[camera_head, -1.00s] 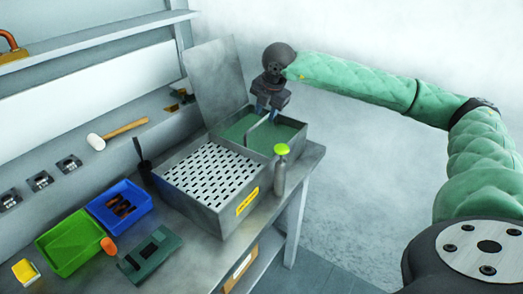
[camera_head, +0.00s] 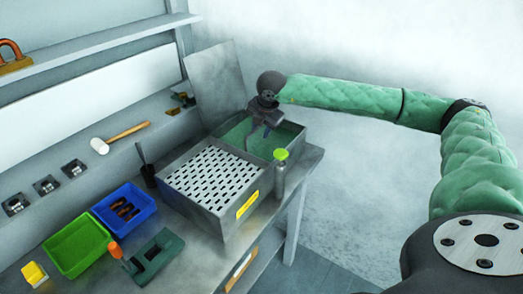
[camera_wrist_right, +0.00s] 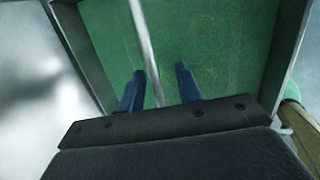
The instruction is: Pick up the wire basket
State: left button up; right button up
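The wire basket shows only as a grey bar handle (camera_wrist_right: 145,45); its body is hidden in the green tank. In the head view the handle (camera_head: 250,139) slants up from the tank. My right gripper (camera_head: 259,132) is over the tank, pointing down. In the right wrist view its two blue fingers (camera_wrist_right: 160,72) are apart, with the handle running between them, nearer the left finger. The gripper is open; I cannot tell whether a finger touches the handle. My left gripper is not in view.
The green-filled tank (camera_head: 291,137) has a raised lid (camera_head: 215,80) behind it. A perforated drain box (camera_head: 215,178) adjoins it in front. A green-topped bottle (camera_head: 280,170) stands close at the right. Green (camera_head: 78,246) and blue (camera_head: 124,206) bins sit front left.

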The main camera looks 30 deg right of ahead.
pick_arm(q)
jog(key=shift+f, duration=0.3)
pick_arm(e)
jog(key=shift+w+f, duration=0.1)
jog(key=shift+f, duration=0.05)
grip_shut()
